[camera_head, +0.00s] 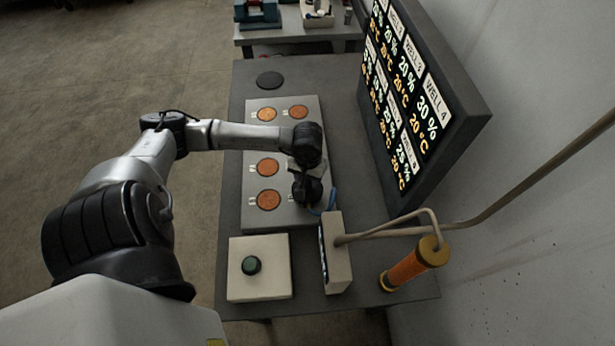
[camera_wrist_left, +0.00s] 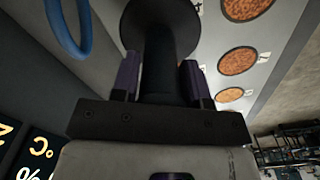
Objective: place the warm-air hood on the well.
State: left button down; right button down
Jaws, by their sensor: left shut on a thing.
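The warm-air hood is a dark stem with a wide round end (camera_wrist_left: 165,25) in the left wrist view. My left gripper (camera_wrist_left: 160,78) is shut on its stem, with a finger on either side. In the head view, my left gripper (camera_head: 306,178) is over the right side of the grey well plate (camera_head: 285,220), partly hidden by my own wrist. The wells are orange-brown speckled discs; several show, such as the back left well (camera_head: 267,115) and the front left well (camera_head: 268,200). Wells under my wrist are hidden. I cannot tell whether the hood touches the plate. My right gripper is out of view.
A black display (camera_head: 425,100) stands along the right of the table. A pale box (camera_head: 336,262) and an orange cylinder (camera_head: 409,267) stand front right. A blue hose (camera_head: 331,201) lies near the gripper. A button box (camera_head: 275,285) is front left; a black disc (camera_head: 269,80) is behind.

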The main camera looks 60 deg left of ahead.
pick_arm(q)
jog(key=shift+f, duration=0.3)
jog(key=shift+f, duration=0.1)
jog(key=c, duration=0.6)
grip_release()
notch_tip(320, 180, up, 12)
jog(key=shift+r+b, duration=0.1)
jog(key=shift+b, duration=0.4)
